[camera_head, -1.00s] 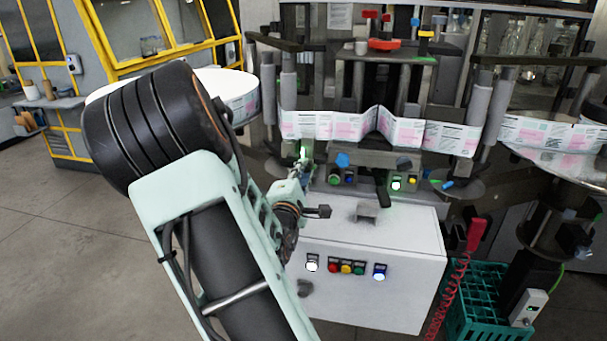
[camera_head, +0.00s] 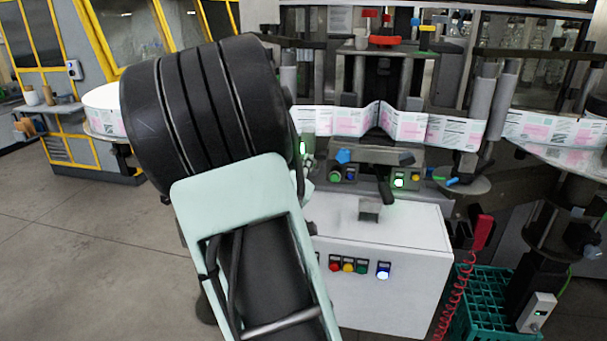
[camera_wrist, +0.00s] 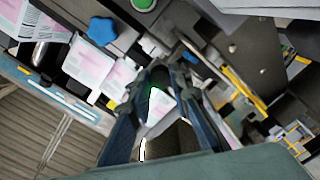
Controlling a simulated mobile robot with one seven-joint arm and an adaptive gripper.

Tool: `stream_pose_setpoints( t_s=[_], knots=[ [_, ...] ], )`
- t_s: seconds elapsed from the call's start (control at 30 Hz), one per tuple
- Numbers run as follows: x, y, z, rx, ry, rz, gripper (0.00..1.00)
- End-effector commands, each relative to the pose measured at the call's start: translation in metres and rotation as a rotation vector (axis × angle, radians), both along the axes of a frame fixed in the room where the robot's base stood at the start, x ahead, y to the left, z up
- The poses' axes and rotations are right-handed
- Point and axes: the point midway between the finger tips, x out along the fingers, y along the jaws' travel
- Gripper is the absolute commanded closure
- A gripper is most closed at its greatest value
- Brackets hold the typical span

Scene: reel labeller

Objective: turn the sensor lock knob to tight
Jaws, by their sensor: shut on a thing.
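In the wrist view my gripper (camera_wrist: 160,82) is shut on a small dark knob (camera_wrist: 160,73), which seems to be the sensor lock knob. The fingertips cover most of it, so I cannot read its setting. A green light (camera_wrist: 155,89) shows between the fingers. In the head view my arm hides the gripper and the knob; a green light (camera_head: 302,147) shows just beside the arm.
A blue star-shaped knob (camera_wrist: 102,31) and a green button (camera_wrist: 143,4) are near my gripper. The label web (camera_head: 350,121) runs across the machine. A white cabinet (camera_head: 400,240) stands below, with a green crate (camera_head: 478,300) at its right.

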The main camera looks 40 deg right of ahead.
Motion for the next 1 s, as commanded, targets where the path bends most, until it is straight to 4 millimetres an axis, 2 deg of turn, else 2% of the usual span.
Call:
stream_pose_setpoints(
  t_s=[1.0],
  knots=[
    [-0.0001, -0.0007, -0.0039, 0.625, -0.738, 0.0, 1.0]
  ],
)
